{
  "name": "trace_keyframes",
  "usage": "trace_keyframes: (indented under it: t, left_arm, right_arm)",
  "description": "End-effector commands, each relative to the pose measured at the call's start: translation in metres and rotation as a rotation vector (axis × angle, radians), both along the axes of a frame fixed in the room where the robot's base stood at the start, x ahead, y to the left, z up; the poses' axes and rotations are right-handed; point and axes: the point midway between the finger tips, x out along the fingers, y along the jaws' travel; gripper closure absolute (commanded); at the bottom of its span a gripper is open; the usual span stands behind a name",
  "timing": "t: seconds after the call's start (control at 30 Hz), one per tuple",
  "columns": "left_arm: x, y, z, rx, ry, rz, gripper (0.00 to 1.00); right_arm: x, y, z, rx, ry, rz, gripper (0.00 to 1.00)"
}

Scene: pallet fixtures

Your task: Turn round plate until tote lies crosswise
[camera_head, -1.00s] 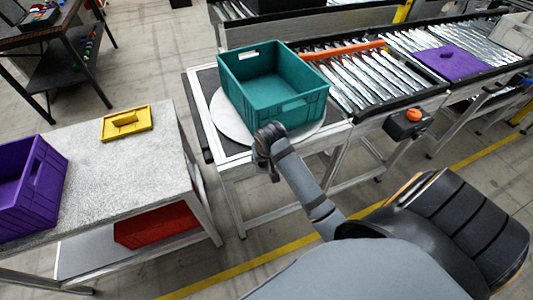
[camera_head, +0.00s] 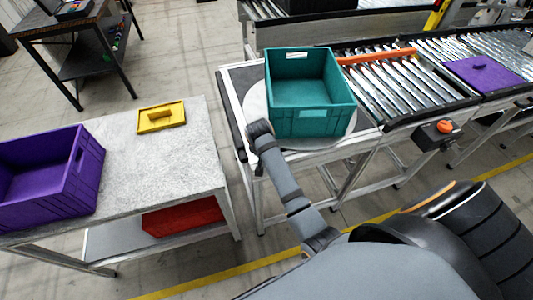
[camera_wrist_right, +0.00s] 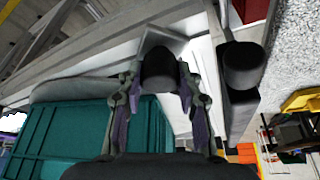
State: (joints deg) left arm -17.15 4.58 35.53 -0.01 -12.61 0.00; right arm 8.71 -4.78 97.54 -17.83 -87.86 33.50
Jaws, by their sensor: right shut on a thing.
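The teal tote (camera_head: 308,121) sits upright on the grey round plate (camera_head: 256,104), at the left end of the roller conveyor. Its front rim runs nearly level across the head view. The tote also shows in the right wrist view (camera_wrist_right: 60,140), at lower left. My right gripper (camera_head: 260,130) is at the plate's left front edge, beside the tote. In the wrist view its fingers (camera_wrist_right: 158,90) are shut around a dark rounded knob (camera_wrist_right: 158,68). How the knob joins the plate is hidden. My left gripper is not in view.
An orange bar (camera_head: 378,56) lies across the rollers just right of the tote. A purple lid (camera_head: 482,72) lies farther along. A red crate (camera_head: 182,216) is below.

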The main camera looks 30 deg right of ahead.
Motion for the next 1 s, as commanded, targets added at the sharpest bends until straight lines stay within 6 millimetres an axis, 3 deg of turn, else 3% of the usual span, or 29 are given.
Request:
trace_keyframes:
  t: [0.5,0.53,0.67,1.0]
  left_arm:
    - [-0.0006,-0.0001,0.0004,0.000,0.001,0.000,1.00]
    - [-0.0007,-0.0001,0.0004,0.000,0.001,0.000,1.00]
    - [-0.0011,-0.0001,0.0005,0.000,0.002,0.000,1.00]
    - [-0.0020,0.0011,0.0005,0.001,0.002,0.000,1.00]
  right_arm:
    - [0.0055,0.0024,0.0033,0.006,-0.016,-0.008,1.00]
    - [0.0056,0.0025,0.0034,0.006,-0.016,-0.008,0.61]
    - [0.0051,0.0023,0.0031,0.005,-0.014,-0.009,0.44]
    - [0.0037,0.0017,0.0040,0.003,-0.009,-0.009,0.42]
